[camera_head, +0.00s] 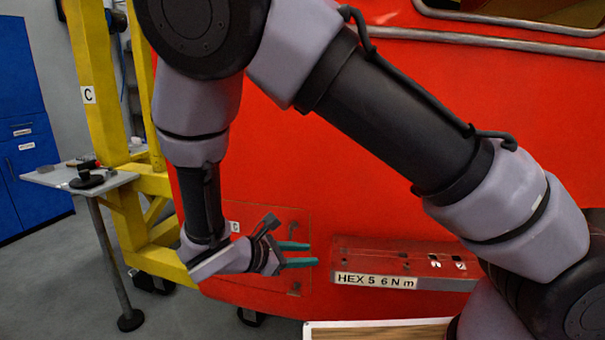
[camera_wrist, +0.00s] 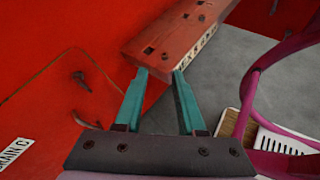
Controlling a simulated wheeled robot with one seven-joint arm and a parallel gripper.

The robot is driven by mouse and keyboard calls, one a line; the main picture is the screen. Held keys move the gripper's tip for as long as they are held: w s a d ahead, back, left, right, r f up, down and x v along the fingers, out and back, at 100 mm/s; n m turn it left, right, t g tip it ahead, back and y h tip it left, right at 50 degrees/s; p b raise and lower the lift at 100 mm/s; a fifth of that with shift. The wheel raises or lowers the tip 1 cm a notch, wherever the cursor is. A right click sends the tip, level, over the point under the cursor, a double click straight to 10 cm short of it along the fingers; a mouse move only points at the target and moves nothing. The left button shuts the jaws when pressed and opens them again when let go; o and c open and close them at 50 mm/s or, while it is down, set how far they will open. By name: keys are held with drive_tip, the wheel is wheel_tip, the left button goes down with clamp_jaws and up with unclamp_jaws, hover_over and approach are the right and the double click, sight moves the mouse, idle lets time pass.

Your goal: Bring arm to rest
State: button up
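My gripper (camera_head: 300,254) has two teal fingers and stands in front of the red nosecone (camera_head: 400,130) in the head view. Its fingers are apart and nothing is between them. In the wrist view my gripper (camera_wrist: 158,75) points towards a red block with square holes (camera_wrist: 178,35). That block, labelled "HEX 5 6 N m" (camera_head: 376,280), sits right of the fingertips in the head view. The fingertips appear close to it in the wrist view, but I cannot tell whether they touch. My arm is bent across the head view and hides part of the nosecone.
A yellow frame marked C (camera_head: 88,95) stands at the left. A small grey table (camera_head: 112,181) with a dark tool on it stands beside the frame. A blue cabinet (camera_head: 30,130) is at the far left. A wooden-topped surface (camera_head: 380,331) is at the bottom. Grey floor is open at lower left.

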drive_tip(key=w+d+r+m+g+y, duration=0.2)
drive_tip(key=d+r+m+g+y, duration=0.6)
drive_tip(key=d+r+m, duration=0.85)
drive_tip(key=s+d+r+m+t+y, duration=0.2)
drive_tip(key=d+r+m+t, duration=0.1)
drive_tip(key=r, duration=0.5)
drive_tip(key=s+d+r+m+t+y, duration=0.2)
drive_tip(key=s+d+r+m+t, duration=0.1)
drive_tip(key=d+r+m+t, duration=0.1)
wheel_tip(320, 180, up, 4)
drive_tip(key=shift+s+d+f+m, duration=0.1)
drive_tip(key=shift+s+d+m, duration=0.4)
drive_tip(key=shift+m, duration=0.65)
drive_tip(key=shift+w+d, duration=0.1)
drive_tip(key=shift+w, duration=0.05)
